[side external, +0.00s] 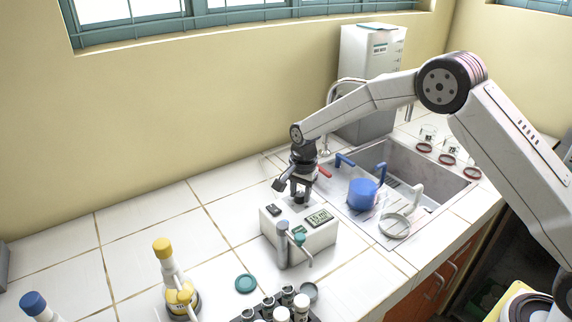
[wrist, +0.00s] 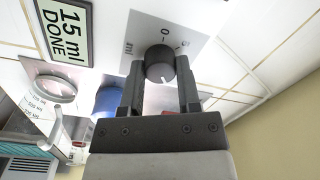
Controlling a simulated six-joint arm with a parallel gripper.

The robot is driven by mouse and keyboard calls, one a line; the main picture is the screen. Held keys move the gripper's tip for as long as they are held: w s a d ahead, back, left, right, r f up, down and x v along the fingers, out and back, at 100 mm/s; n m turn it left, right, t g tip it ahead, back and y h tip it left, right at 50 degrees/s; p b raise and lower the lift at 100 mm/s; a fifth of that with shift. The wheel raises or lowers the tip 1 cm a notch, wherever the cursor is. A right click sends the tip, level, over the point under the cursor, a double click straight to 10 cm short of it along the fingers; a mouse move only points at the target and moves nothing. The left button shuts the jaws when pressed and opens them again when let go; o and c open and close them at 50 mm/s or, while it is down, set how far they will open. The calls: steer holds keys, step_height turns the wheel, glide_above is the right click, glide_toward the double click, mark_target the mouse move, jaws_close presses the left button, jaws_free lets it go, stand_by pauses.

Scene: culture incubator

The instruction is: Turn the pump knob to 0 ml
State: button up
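The pump (side external: 290,238) is a white box on the tiled counter. Its display (side external: 319,217) reads 15 ml, and in the wrist view the display (wrist: 63,33) reads "15 ml DONE". The dark grey pump knob (wrist: 160,63) sits on the top face beside printed scale marks, with a 0 beyond it. A pale mark on the knob points down the picture, towards my gripper's palm. My gripper (wrist: 161,72) has one finger on each side of the knob and appears shut on it. In the side view my gripper (side external: 300,194) is over the pump's top, partly hiding the knob.
A yellow-capped flask (side external: 172,265) and a tube rack are in front. The counter left of the pump is clear.

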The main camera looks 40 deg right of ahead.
jaws_close()
